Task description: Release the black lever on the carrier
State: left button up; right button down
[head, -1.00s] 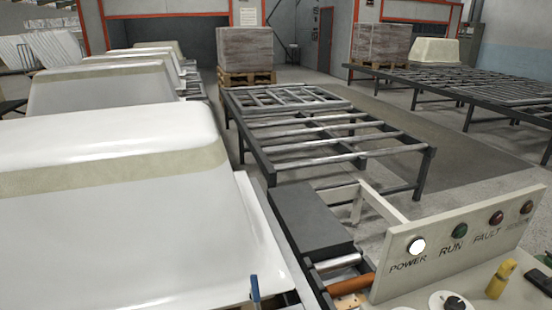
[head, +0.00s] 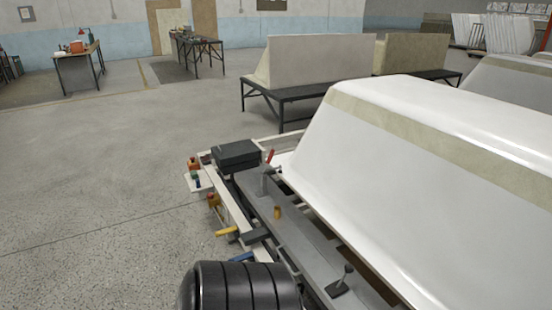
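A large white bathtub shell (head: 385,170) with a beige band rests on the long grey carrier (head: 262,204) at the right. A small black lever (head: 345,274) with a round knob stands on a dark base plate on the carrier, near the bottom of the head view, beside the shell's lower edge. It leans slightly to the right. Neither of my grippers is in view.
A black ribbed rounded body (head: 240,288) fills the bottom centre, left of the lever. Yellow (head: 227,231) and blue (head: 242,257) handles stick out on the carrier's left side. Beige shells on a black stand (head: 285,92) lie beyond. The concrete floor at left is clear.

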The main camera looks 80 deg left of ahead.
aim_at(348, 268)
jog(key=u, duration=1.75)
jog(key=j+z, duration=0.15)
jog(key=j, duration=0.15)
jog(key=i+j+z, duration=0.15)
jog(key=k+j, duration=0.05)
jog(key=j, duration=0.05)
